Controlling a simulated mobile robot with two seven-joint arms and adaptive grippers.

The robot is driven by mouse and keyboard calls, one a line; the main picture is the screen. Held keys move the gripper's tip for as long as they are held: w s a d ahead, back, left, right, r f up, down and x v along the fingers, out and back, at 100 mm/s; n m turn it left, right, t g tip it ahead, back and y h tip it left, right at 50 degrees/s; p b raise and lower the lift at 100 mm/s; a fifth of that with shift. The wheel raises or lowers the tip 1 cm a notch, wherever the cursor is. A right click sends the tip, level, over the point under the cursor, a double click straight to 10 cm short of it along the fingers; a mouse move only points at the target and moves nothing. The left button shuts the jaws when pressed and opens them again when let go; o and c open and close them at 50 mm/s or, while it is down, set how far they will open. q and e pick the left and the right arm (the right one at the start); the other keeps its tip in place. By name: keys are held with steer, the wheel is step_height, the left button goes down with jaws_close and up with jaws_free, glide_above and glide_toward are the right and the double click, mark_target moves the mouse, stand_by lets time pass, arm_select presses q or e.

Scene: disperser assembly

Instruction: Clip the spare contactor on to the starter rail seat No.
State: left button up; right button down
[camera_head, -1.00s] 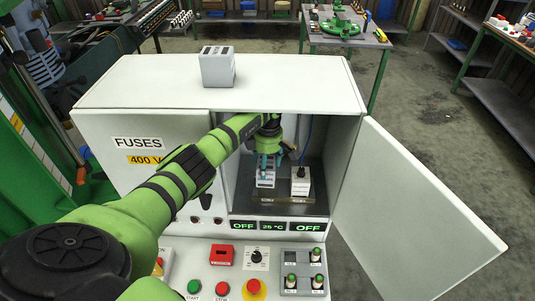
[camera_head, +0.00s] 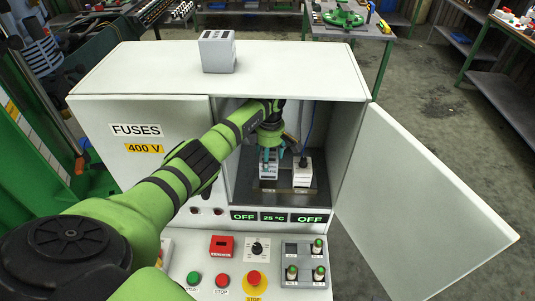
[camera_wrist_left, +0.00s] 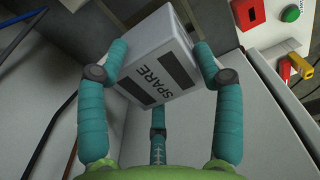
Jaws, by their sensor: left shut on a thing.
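The spare contactor, a pale box with dark bands and the word SPARE, fills the upper middle of the left wrist view (camera_wrist_left: 160,65). In the head view it is a small pale block (camera_head: 268,168) inside the open cabinet. My left gripper (camera_head: 271,152) is shut on it, with teal fingers on both sides. A third finger (camera_wrist_left: 157,118) shows below it in the wrist view. A second white contactor (camera_head: 303,176) stands just to the right. The starter rail (camera_head: 285,190) is at the cabinet floor. I cannot tell whether the spare touches its seat. My right gripper is out of view.
The cabinet door (camera_head: 420,195) stands open to the right. The fuses panel (camera_head: 140,140) closes the left side. A grey-white box (camera_head: 217,52) sits on the cabinet top. Buttons and switches (camera_head: 255,280) cover the sloped front panel. A dark cable hangs inside the cabinet.

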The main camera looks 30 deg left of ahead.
arm_select(q)
steer(key=shift+f, duration=0.6)
steer(key=shift+d, duration=0.1)
steer(key=shift+s+d, duration=0.1)
steer(key=shift+s, duration=0.05)
steer(key=shift+b, duration=0.65)
stand_by(0.8)
steer(key=shift+f+b, duration=1.3)
steer(key=shift+f, duration=0.1)
steer(key=o, duration=1.7)
